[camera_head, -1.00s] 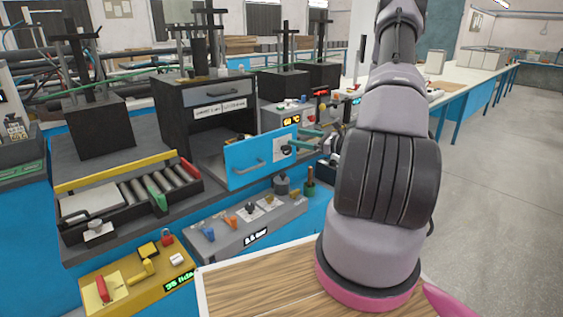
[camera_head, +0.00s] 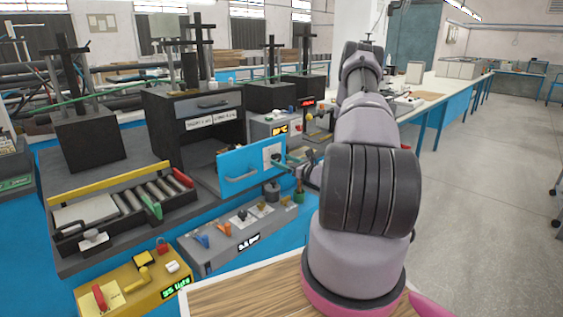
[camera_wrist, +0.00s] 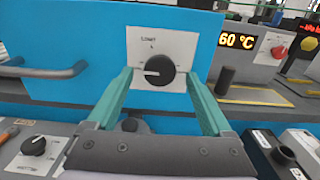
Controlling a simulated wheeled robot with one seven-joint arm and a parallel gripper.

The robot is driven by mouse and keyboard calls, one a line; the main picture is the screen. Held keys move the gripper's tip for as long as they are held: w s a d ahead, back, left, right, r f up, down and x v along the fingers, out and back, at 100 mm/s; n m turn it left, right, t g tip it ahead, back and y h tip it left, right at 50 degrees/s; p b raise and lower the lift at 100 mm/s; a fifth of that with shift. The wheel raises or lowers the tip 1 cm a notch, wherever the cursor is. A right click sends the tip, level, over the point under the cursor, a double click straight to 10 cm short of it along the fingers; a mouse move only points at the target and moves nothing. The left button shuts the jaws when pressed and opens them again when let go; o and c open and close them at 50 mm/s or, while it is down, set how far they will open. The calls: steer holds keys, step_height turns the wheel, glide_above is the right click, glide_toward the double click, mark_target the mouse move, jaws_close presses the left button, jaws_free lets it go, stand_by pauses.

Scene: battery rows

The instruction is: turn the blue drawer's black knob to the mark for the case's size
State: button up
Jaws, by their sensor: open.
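The blue drawer (camera_head: 236,166) stands out from a dark cabinet; its front fills much of the wrist view (camera_wrist: 60,30). Its round black knob (camera_wrist: 160,69) sits on a white plate (camera_wrist: 143,50). The knob's white pointer line points left. A short printed word and a small mark show on the plate above the knob; I cannot read the word surely. My gripper (camera_wrist: 160,75) is open, with one green finger on each side of the knob. I cannot tell whether either finger touches it. In the head view my arm partly hides the gripper. I cannot identify the case.
The drawer's bar handle (camera_wrist: 45,72) is left of the knob. A grey panel with knobs (camera_head: 240,232) lies below, and a yellow box (camera_head: 130,285) stands at front left. A tray with rollers (camera_head: 125,205) is at left. A "60 °C" display (camera_wrist: 236,41) is at right.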

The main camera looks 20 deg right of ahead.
steer(key=shift+w+a, duration=0.2)
steer(key=shift+w, duration=0.4)
jaws_close()
